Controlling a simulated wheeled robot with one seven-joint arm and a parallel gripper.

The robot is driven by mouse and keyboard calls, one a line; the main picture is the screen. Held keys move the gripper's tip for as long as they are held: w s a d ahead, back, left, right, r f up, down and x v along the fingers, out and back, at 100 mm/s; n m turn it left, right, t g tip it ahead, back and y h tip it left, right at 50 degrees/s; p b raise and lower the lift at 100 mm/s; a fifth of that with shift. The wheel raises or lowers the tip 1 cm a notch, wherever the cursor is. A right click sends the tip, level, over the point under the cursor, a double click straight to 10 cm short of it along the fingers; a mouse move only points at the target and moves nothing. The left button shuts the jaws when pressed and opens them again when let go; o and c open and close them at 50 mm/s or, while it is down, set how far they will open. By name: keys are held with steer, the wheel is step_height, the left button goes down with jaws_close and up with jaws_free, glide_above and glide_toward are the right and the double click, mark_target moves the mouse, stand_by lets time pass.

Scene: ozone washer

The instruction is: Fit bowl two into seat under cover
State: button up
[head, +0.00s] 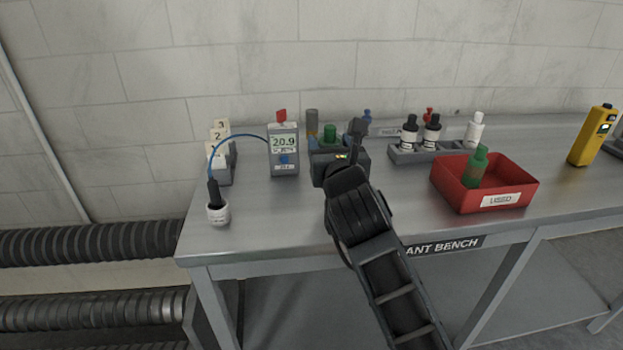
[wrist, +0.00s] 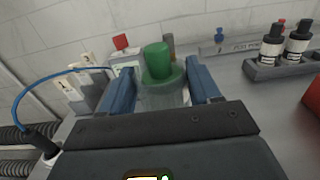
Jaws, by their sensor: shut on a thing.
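My gripper (head: 336,145) reaches over the left half of the bench. In the wrist view its two blue fingers (wrist: 160,84) are shut on a green-topped piece (wrist: 157,60) with a pale, see-through lower part. Its green top also shows in the head view (head: 330,131). The lower end is hidden behind my gripper, so I cannot tell whether it touches the bench. I see no number on it and cannot tell whether it is bowl two. I cannot make out a seat or cover clearly. A grey meter (head: 285,150) reading 20.9 stands just left of my gripper.
A blue tube (head: 236,137) runs from the meter to a white-based probe (head: 217,213). Numbered tags (head: 220,135) stand behind it.

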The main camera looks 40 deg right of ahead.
step_height(320, 180, down, 6)
steer(key=w+a+b, duration=0.1)
steer(key=w+a, duration=0.1)
steer(key=shift+w+a, duration=0.25)
steer(key=shift+a, duration=0.1)
steer(key=shift+f, duration=0.15)
steer(key=o, duration=1.6)
steer(key=shift+f, duration=0.1)
steer(key=shift+c, duration=0.2)
steer(key=shift+s, duration=0.1)
steer(key=b+v, duration=0.1)
steer(key=v, duration=1.1)
